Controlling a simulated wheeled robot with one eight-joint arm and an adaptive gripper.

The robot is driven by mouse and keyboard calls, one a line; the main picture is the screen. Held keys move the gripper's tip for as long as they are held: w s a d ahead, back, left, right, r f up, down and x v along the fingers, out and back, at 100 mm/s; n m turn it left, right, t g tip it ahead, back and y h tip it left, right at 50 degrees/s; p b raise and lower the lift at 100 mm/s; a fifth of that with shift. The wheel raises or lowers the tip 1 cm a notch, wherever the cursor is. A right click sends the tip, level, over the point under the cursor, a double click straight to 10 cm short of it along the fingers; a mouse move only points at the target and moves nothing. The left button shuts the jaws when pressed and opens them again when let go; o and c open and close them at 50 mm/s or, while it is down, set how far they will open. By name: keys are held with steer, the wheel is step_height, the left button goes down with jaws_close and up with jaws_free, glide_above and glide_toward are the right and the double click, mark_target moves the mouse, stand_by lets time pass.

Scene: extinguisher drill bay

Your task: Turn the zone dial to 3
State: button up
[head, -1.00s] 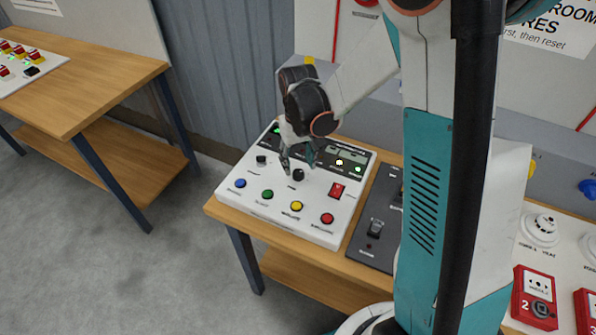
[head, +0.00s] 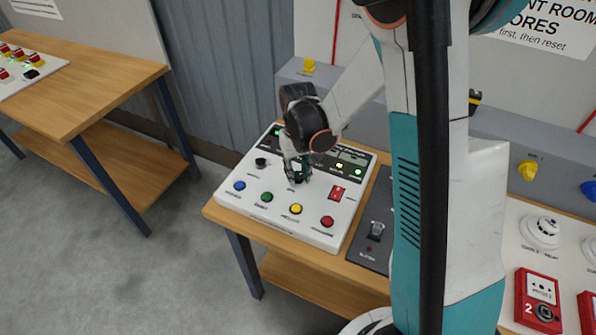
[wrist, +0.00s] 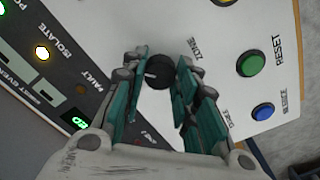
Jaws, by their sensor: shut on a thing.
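The zone dial (wrist: 162,78) is a black round knob with a pale pointer mark, beside the printed word ZONE on the white panel (head: 262,208). My gripper (wrist: 164,64) has its teal fingers closed on both sides of the dial in the wrist view. In the head view my gripper (head: 298,172) reaches down onto the panel and mostly hides the dial. A small green display (wrist: 80,123) is lit on the dark strip; I cannot read its digits for sure.
Near the dial are a blue button (head: 239,186), a green button (head: 267,197), a yellow button (head: 295,209), a red button (head: 327,221), a red switch (head: 337,193) and another black knob (head: 261,162). A dark switch box (head: 372,245) stands close on the right.

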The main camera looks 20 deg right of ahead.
mark_target(298, 175)
steer(key=m+b, duration=0.1)
steer(key=m, duration=0.3)
steer(key=shift+m+b, duration=0.75)
steer(key=shift+m, duration=1.75)
steer(key=o, duration=1.1)
steer(key=shift+r, duration=0.1)
step_height(298, 175, up, 12)
steer(key=shift+f, duration=0.1)
